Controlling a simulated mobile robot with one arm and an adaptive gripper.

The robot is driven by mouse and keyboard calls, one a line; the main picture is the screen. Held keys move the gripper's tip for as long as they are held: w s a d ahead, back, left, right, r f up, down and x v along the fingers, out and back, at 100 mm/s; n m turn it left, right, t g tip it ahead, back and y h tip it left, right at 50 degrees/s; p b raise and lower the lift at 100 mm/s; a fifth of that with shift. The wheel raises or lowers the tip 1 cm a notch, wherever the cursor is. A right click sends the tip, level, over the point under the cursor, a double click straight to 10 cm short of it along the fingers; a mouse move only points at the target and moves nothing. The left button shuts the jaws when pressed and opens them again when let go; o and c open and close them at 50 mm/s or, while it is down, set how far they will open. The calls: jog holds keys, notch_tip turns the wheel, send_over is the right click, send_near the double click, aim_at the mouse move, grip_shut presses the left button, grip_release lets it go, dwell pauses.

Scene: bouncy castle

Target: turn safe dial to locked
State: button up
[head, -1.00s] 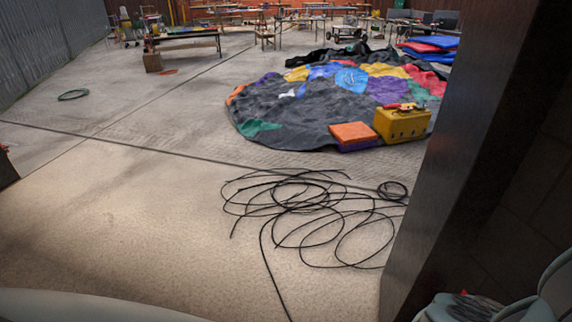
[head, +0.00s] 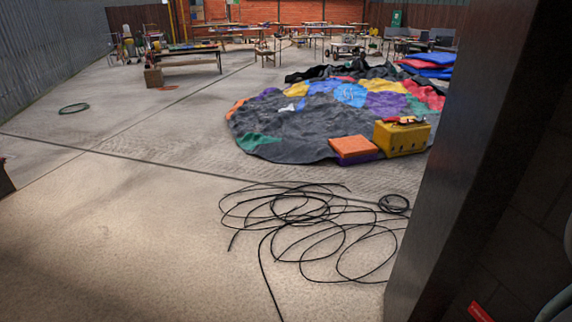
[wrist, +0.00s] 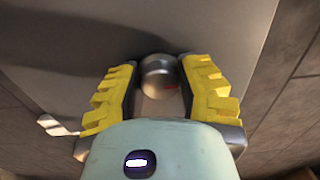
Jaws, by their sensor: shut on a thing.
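In the wrist view a round metallic dial (wrist: 159,76) sticks out from a flat grey face (wrist: 70,25). My gripper (wrist: 160,72) has yellow ridged fingers on both sides of the dial, and it is shut on the dial. A small reddish mark shows at the dial's right edge. I cannot read any locked or unlocked marking. A pale lever-like handle (wrist: 55,125) sits to the left of my gripper. The head view does not show the dial or my gripper.
In the head view a tall dark panel (head: 470,170) stands close on the right. Loose black cable (head: 300,225) lies on the floor ahead. Beyond it are an orange block (head: 353,146), a yellow box (head: 402,138) and a spread colourful sheet (head: 300,120). The left floor is mostly open.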

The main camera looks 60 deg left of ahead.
jog(key=shift+w+a+f, duration=0.15)
jog(key=shift+a+f, duration=0.05)
jog(key=shift+a, duration=0.1)
jog(key=o, duration=0.9)
jog(key=shift+w, duration=0.1)
jog(key=o, duration=0.4)
jog(key=shift+d+r, duration=0.1)
jog(key=shift+r, duration=0.05)
jog(key=shift+v, duration=3.85)
